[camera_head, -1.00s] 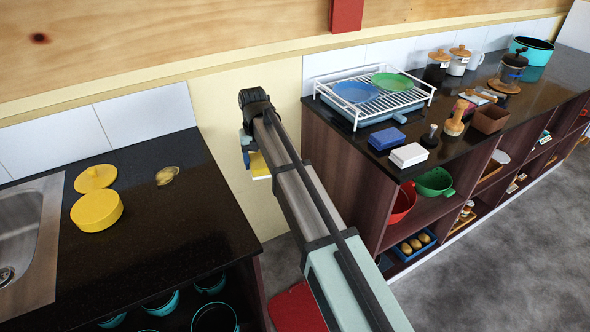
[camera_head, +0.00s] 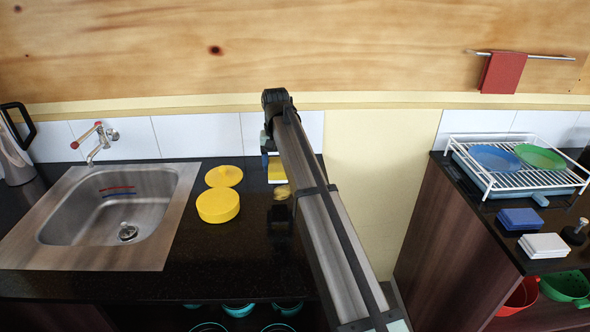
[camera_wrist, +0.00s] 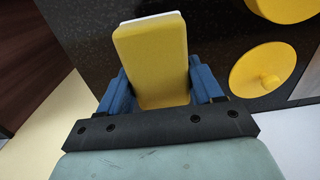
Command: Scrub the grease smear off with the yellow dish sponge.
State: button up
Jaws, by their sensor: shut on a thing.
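The yellow dish sponge (camera_wrist: 150,58), with a white layer on its far side, is held between the blue fingers of my gripper (camera_wrist: 160,86) in the wrist view. In the head view the sponge (camera_head: 277,171) hangs at the end of my arm, over or near the back right part of the left counter; its height above the counter is hard to tell. The grease smear (camera_head: 282,192) is a small yellowish-brown patch on the black counter, just below the sponge in the picture and partly beside my arm. The smear is not distinguishable in the wrist view.
A yellow round pot (camera_head: 218,206) and its yellow lid (camera_head: 224,176) stand left of the smear. A steel sink (camera_head: 110,205) lies farther left. A gap separates this counter from the right one, which has a dish rack (camera_head: 516,178) and sponges.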

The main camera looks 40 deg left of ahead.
aim_at(278, 191)
jog(key=shift+s+a+f, duration=0.1)
jog(key=shift+s+f, duration=0.05)
jog(key=shift+f, duration=3.5)
jog(key=shift+w+d+f, duration=0.2)
jog(key=shift+w+f, duration=0.05)
jog(key=shift+c, duration=0.3)
jog(key=shift+w+d+f, duration=0.1)
jog(key=shift+w+d, duration=0.15)
jog(key=shift+d, duration=0.05)
jog(key=shift+w+d, duration=2.15)
jog(key=shift+w, duration=0.05)
jog(key=shift+s+a, duration=2.75)
jog(key=shift+w+d, duration=0.35)
jog(key=shift+w, duration=0.35)
jog(key=shift+w+d, duration=2.3)
jog(key=shift+s+a, duration=2.75)
jog(key=shift+a, duration=0.05)
jog(key=shift+r, duration=4.1)
